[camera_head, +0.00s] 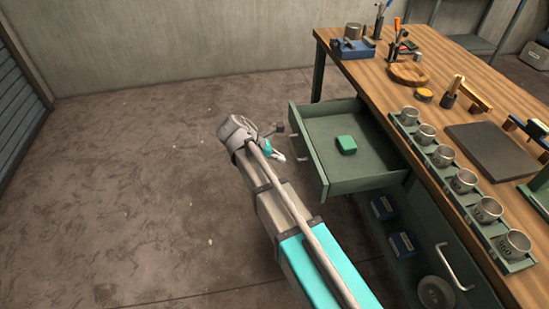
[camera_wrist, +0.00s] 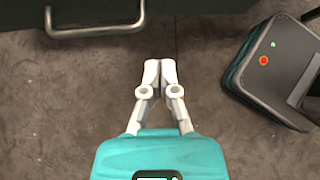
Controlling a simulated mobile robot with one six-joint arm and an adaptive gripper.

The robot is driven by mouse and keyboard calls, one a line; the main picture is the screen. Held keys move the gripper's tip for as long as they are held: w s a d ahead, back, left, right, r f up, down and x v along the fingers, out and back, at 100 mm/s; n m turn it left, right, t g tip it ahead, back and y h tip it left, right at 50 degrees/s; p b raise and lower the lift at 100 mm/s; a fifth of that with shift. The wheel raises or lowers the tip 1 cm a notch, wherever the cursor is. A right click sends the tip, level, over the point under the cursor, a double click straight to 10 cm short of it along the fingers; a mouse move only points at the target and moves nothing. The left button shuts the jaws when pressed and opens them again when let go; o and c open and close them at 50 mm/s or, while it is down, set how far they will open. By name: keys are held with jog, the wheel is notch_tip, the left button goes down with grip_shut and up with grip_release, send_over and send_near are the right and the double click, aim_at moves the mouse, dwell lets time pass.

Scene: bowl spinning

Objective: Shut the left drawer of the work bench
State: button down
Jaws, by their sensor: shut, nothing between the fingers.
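The left drawer (camera_head: 362,183) of the work bench stands pulled out, its tray showing with a small green block (camera_head: 346,144) inside. In the wrist view a dark front panel (camera_wrist: 215,5) with a metal bar handle (camera_wrist: 95,29) lies across the top edge. My gripper (camera_head: 279,157) is just outside the drawer's front, on the floor side. In the wrist view its white fingers (camera_wrist: 160,66) are together and empty, with a visible gap to the panel and handle. The handle is to the left of the fingertips. Contact cannot be seen in the head view.
The wooden bench top (camera_head: 440,62) holds a row of metal cups (camera_head: 465,181), a dark plate (camera_head: 487,146) and tools. Another handle (camera_head: 455,266) shows on the nearer bench front. Blue boxes (camera_head: 402,243) sit low under the bench. Floor (camera_head: 130,170) to the left is clear.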

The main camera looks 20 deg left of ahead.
aim_at(309, 165)
jog(key=w+d+f+b, duration=0.2)
jog(key=d, duration=0.1)
jog(key=w+d+f+b, duration=0.1)
jog(key=d, duration=0.1)
jog(key=shift+w+d+f, duration=0.1)
jog(key=shift+w+f, duration=0.15)
jog(key=shift+f, duration=0.1)
jog(key=shift+w+d, duration=0.4)
jog(key=shift+d, duration=0.15)
jog(key=shift+w+d, duration=0.1)
